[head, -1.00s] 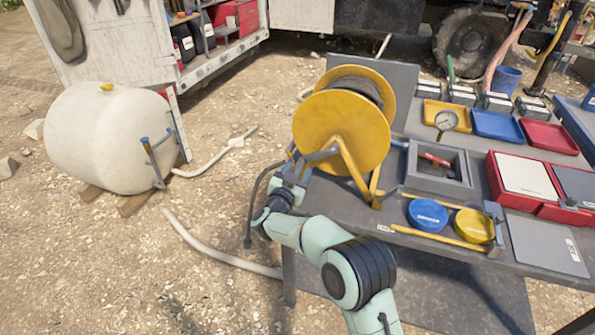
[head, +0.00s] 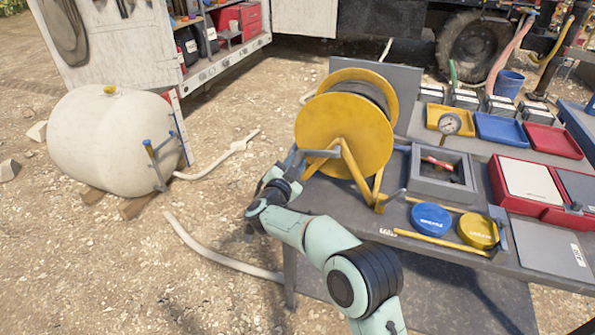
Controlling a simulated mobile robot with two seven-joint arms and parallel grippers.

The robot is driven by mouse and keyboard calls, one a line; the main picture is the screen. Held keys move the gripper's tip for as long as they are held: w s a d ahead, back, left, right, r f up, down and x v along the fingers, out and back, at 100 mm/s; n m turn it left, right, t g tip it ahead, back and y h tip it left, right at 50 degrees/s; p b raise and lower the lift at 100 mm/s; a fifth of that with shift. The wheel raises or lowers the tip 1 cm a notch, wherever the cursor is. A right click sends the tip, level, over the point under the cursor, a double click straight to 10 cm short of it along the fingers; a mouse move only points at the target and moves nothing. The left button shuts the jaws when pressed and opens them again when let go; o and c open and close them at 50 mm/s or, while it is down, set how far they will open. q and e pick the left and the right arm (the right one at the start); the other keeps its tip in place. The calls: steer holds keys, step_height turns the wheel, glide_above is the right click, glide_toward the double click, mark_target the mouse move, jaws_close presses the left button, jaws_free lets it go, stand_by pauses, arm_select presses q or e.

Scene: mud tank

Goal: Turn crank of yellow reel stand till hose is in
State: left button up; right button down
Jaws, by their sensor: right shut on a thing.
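The yellow reel stand (head: 345,135) stands on the left end of the dark table, with dark hose (head: 361,90) wound between its two yellow discs. Its grey crank (head: 321,153) is on the near side, its arm pointing left from the hub. My right gripper (head: 291,164) is shut on the crank's handle end, left of the reel; the fingers are small and partly hidden. The hose's loose end is hard to make out; a small dark bit shows beside my right arm, below the gripper. My left gripper is not in view.
The table (head: 400,222) holds a grey square box (head: 441,187), blue (head: 430,217) and yellow (head: 478,229) round lids, trays and a gauge (head: 449,124). A cream tank (head: 112,140) and pale pipes (head: 215,250) lie on the gravel at left.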

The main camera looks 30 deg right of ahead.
step_height(320, 180, up, 3)
steer(key=m, duration=0.3)
steer(key=shift+w+f+b, duration=0.1)
steer(key=shift+f+b, duration=0.05)
steer(key=shift+b, duration=0.2)
step_height(320, 180, up, 2)
steer(key=m+b, duration=0.1)
steer(key=m, duration=0.1)
steer(key=shift+d+m, duration=0.1)
steer(key=shift+m, duration=0.3)
steer(key=shift+s+d+r+m+b, duration=0.15)
steer(key=shift+s+r+m+b, duration=0.2)
steer(key=shift+r+m, duration=0.55)
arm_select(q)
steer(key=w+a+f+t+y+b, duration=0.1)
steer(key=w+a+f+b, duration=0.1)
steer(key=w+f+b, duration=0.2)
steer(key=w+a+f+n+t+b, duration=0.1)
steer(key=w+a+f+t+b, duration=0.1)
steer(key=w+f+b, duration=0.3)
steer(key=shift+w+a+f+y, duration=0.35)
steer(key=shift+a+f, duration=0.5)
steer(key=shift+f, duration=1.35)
arm_select(e)
steer(key=s+d+r+m, duration=0.5)
steer(key=s+d+m, duration=0.1)
steer(key=m, duration=0.6)
steer(key=shift+s+r+m, duration=0.3)
steer(key=shift+s+m, duration=0.1)
steer(key=shift+s, duration=0.1)
